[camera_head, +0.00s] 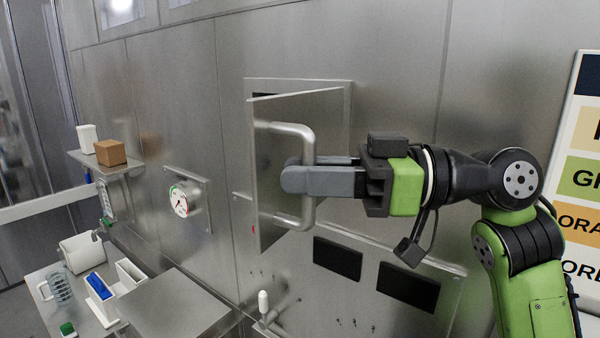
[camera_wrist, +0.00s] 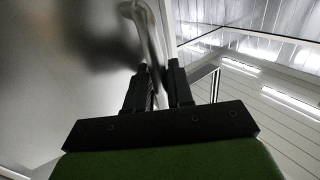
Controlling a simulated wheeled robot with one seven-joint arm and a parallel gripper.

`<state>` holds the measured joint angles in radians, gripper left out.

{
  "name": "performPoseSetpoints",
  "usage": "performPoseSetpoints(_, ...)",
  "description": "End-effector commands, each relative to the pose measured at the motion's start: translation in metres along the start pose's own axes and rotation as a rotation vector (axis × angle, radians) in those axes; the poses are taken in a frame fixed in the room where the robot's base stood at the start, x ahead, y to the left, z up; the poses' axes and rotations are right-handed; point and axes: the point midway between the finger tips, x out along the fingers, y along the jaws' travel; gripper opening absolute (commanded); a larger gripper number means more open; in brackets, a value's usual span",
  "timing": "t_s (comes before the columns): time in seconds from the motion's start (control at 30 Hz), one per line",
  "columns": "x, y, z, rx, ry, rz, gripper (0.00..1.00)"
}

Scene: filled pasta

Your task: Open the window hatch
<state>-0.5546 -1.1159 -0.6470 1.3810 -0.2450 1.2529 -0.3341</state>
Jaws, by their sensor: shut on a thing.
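The window hatch (camera_head: 270,178) is a metal door panel in the steel wall. It stands swung out from its frame (camera_head: 338,90), partly open, with a dark gap showing at the top. Its curved metal handle (camera_head: 306,140) is on the outer face. My gripper (camera_head: 297,178) comes from the right and is shut on the handle. In the wrist view the two fingers (camera_wrist: 160,75) close around the handle (camera_wrist: 145,20). The part of the handle between the fingers is hidden in the head view.
Two dark panels (camera_head: 338,258) sit below the hatch. A round gauge (camera_head: 181,200) is on the wall to the left. A brown box (camera_head: 110,152) stands on a shelf farther left. A counter (camera_head: 175,305) with containers is at lower left. A sign (camera_head: 585,170) is at right.

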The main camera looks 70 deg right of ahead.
Motion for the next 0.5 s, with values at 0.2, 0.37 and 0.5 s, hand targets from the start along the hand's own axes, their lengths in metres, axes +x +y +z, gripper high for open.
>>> performPoseSetpoints(0.2,-0.0015,0.0003,-0.0011,-0.001,0.005,0.005,0.00)
performPoseSetpoints(0.37,-0.0014,0.0003,-0.0013,-0.001,0.005,0.005,0.00)
performPoseSetpoints(0.5,-0.0013,0.0003,-0.0012,0.000,0.005,0.004,0.38)
